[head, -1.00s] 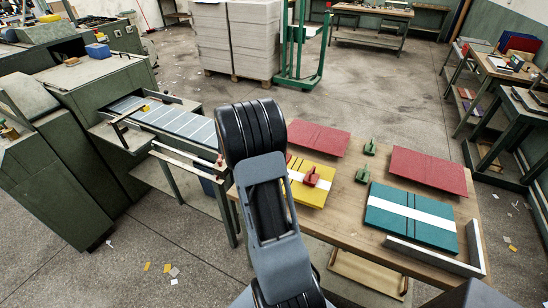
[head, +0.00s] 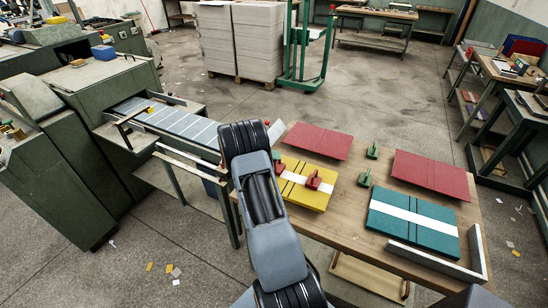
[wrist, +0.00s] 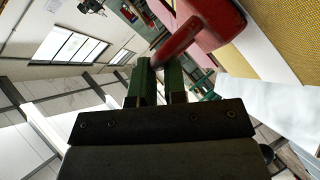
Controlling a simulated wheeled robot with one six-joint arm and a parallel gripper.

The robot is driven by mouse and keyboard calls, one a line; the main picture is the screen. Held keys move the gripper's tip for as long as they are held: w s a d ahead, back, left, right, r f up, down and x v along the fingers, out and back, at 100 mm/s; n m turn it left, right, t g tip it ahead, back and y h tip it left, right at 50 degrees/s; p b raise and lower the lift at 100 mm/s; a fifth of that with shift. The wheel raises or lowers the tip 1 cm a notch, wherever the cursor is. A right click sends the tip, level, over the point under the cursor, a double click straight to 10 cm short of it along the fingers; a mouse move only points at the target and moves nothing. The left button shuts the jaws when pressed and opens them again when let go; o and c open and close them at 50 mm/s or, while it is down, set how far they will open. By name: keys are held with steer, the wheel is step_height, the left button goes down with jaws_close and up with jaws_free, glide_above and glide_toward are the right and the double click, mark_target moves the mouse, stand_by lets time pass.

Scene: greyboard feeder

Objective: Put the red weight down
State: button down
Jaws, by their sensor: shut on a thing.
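My gripper (wrist: 160,78) is shut on a red weight (wrist: 198,25), its green fingertips closed on the weight's handle in the wrist view. In the head view this red weight (head: 279,167) shows beside my arm, over the left part of the yellow board stack (head: 316,200) with a white band. My arm hides most of the gripper there. I cannot tell whether the held weight touches the stack. A second red weight (head: 313,180) stands on the yellow stack, to the right of the held one.
The wooden table (head: 342,222) also bears two red boards (head: 320,140) (head: 430,174), a teal stack (head: 411,216) and two green weights (head: 373,150) (head: 365,178). A grey angled rail (head: 435,260) edges its front right corner. A green feeder machine (head: 105,100) stands left.

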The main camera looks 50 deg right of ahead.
stand_by(0.3)
steer(key=c, duration=1.6)
jaws_free()
steer(key=shift+f, duration=0.2)
steer(key=o, duration=0.4)
steer(key=shift+o, duration=0.2)
steer(key=shift+r, duration=0.1)
